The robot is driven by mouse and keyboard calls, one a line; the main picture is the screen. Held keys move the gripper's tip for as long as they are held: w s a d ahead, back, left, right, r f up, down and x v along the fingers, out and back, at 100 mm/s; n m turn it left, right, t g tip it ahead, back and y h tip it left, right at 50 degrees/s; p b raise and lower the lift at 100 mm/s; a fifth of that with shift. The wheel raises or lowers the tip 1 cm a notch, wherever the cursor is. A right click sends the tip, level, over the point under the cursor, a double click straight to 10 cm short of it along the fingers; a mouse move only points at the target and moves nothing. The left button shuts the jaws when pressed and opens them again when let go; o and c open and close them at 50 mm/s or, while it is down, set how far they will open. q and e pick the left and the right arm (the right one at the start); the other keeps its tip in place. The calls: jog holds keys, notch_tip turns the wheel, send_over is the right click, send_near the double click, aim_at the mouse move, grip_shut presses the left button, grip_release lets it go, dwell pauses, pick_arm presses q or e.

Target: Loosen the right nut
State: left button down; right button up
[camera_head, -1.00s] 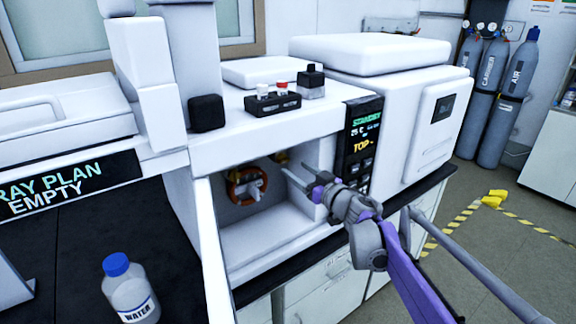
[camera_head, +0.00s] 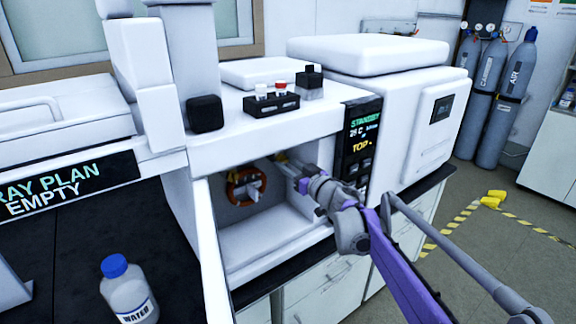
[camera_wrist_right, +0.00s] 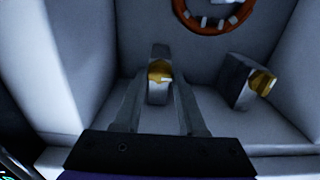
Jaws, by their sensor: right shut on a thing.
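My right gripper (camera_head: 287,165) reaches from the right into the open white oven cavity. In the right wrist view its two fingers (camera_wrist_right: 159,90) are closed around a grey block-like fitting with a brass nut (camera_wrist_right: 159,72), which I take as the right nut. A second grey fitting with a brass nut (camera_wrist_right: 263,82) stands apart to the right in that view, untouched. In the head view a bit of brass (camera_head: 281,157) shows just left of the fingertips; the gripped nut is hidden there by the gripper. My left gripper is not in view.
An orange-brown ring coil (camera_head: 243,187) hangs on the cavity's back wall, left of the gripper. The cavity walls are close around the hand. A vial rack (camera_head: 272,104) sits on top. A water bottle (camera_head: 130,290) stands on the black bench at left.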

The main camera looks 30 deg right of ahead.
grip_shut()
jog(key=n+p, duration=0.1)
jog(key=n, duration=0.1)
jog(key=shift+r+n, duration=0.1)
jog(key=shift+n, duration=0.3)
jog(key=n+p, duration=0.2)
jog(key=n, duration=0.3)
jog(key=shift+n, duration=0.3)
jog(key=n+p, duration=0.1)
jog(key=n, duration=0.4)
jog(key=shift+n+p, duration=0.55)
jog(key=shift+n, duration=1.75)
